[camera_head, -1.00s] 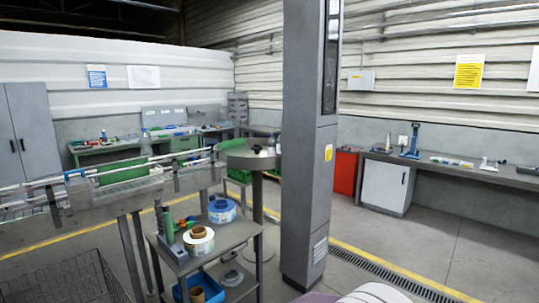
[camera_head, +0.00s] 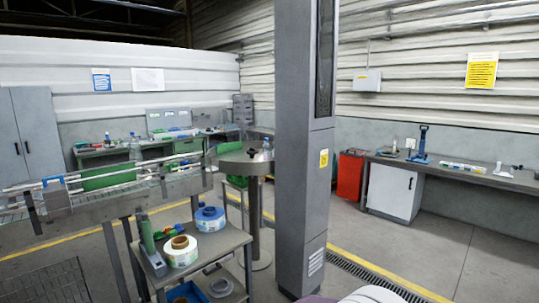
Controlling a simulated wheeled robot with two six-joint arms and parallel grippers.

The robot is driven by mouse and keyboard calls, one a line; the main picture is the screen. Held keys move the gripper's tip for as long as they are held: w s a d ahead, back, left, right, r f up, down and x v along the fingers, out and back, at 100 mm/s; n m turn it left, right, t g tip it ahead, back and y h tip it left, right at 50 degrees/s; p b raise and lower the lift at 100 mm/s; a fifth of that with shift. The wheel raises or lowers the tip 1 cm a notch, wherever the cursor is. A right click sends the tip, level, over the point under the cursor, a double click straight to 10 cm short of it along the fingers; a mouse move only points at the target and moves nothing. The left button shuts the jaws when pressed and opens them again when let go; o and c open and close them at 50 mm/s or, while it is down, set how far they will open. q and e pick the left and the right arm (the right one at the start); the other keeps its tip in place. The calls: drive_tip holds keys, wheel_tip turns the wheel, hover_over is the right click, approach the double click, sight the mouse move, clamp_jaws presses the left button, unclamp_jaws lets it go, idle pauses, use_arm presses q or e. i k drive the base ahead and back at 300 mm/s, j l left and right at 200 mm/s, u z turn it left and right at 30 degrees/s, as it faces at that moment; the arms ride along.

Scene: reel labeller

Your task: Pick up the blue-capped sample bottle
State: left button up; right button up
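I cannot clearly pick out a blue-capped sample bottle. Neither of my grippers is in view.
A grey cart (camera_head: 215,247) with label reels (camera_head: 181,252) and a green tool (camera_head: 149,240) stands in front. A tall grey column (camera_head: 303,160) blocks the middle. The conveyor (camera_head: 95,202) runs at left. A workbench (camera_head: 450,172) is at right, with open floor (camera_head: 440,235) before it.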

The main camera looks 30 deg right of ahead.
sight(266, 157)
drive_tip(key=i+l, duration=0.2)
drive_tip(key=l, duration=0.15)
drive_tip(key=i+l+u, duration=0.1)
drive_tip(key=i+l, duration=0.25)
drive_tip(key=l, duration=0.3)
drive_tip(key=i+l+u, duration=0.15)
drive_tip(key=l, duration=0.2)
drive_tip(key=i+l, duration=0.25)
drive_tip(key=l, duration=0.15)
drive_tip(key=i+l+u, duration=0.1)
drive_tip(key=l, duration=0.25)
drive_tip(key=i+l, duration=0.2)
drive_tip(key=l, duration=0.2)
drive_tip(key=i+l+u, duration=0.1)
drive_tip(key=l, duration=0.25)
drive_tip(key=i, duration=0.05)
